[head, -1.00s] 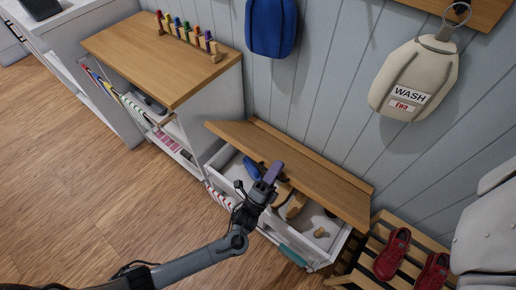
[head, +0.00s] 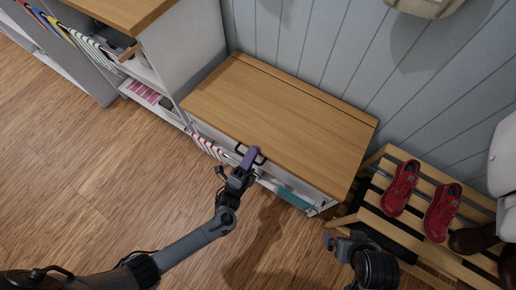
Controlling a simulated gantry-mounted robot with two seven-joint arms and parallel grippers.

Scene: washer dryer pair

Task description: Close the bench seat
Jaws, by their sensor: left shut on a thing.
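My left gripper (head: 249,158), with purple fingertips, is at the middle of the seat's front edge, shut on the black handle (head: 259,159) there. My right gripper (head: 330,240) is low at the right, in front of the slatted rack and apart from the bench; its jaws are too unclear to read.
A slatted wooden rack (head: 377,197) with red shoes (head: 399,188) and brown shoes stands right of the bench. A shelf unit (head: 186,50) stands close on the left. The wooden floor (head: 110,190) in front is clear.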

